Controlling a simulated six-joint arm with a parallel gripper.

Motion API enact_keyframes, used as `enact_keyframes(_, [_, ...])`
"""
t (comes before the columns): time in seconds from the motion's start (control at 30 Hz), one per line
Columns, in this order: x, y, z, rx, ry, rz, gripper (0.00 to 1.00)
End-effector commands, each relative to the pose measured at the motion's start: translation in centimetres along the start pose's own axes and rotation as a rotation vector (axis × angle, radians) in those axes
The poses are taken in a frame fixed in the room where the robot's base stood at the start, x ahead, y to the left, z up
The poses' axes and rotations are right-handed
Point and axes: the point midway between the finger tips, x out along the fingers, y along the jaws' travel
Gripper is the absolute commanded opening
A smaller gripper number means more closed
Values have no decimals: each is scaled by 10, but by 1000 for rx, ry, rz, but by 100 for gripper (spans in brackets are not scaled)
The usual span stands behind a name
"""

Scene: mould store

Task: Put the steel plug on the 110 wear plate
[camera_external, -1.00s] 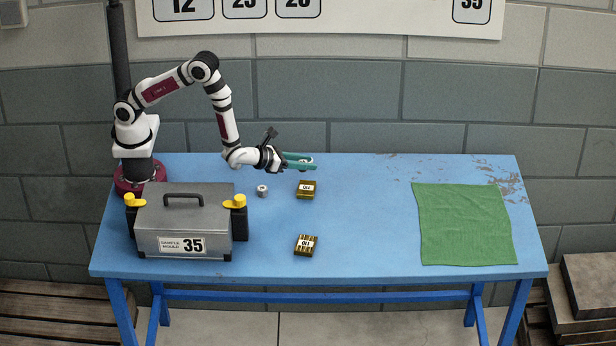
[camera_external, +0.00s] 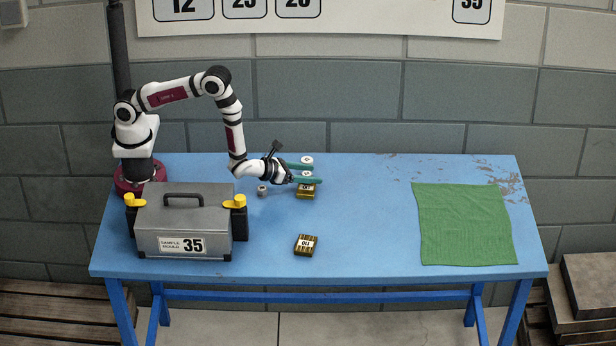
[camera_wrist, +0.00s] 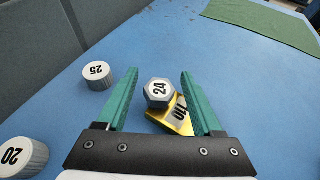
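The steel plug (camera_wrist: 159,90), a grey hexagonal piece marked 24, sits between my fingers with a gap on both sides. It overlaps a brass-coloured wear plate (camera_wrist: 181,121) and looks to rest on its far-left part; the contact is hidden. The plate's label is partly covered, with a 10 readable. In the external view the plug (camera_external: 306,174) shows between the fingers, just above that plate (camera_external: 305,193). My gripper (camera_external: 307,173) is open around the plug; both teal fingers show in the wrist view (camera_wrist: 159,80).
White round plugs marked 25 (camera_wrist: 96,78) and 20 (camera_wrist: 22,157) stand left of my gripper. A small grey piece (camera_external: 262,190) is near my wrist. A second brass plate (camera_external: 304,244), a grey mould box (camera_external: 185,225) and a green cloth (camera_external: 463,224) lie on the blue table.

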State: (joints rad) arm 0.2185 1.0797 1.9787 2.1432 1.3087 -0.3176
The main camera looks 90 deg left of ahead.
Motion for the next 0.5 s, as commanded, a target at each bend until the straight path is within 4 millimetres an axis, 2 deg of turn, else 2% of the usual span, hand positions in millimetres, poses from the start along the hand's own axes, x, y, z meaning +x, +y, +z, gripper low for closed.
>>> enact_keyframes(0.23, [-5,0,3,1,1,-1,68])
enact_keyframes(0.37, [-31,-1,3,3,1,-3,68])
enact_keyframes(0.5, [-69,-1,3,3,1,-4,68])
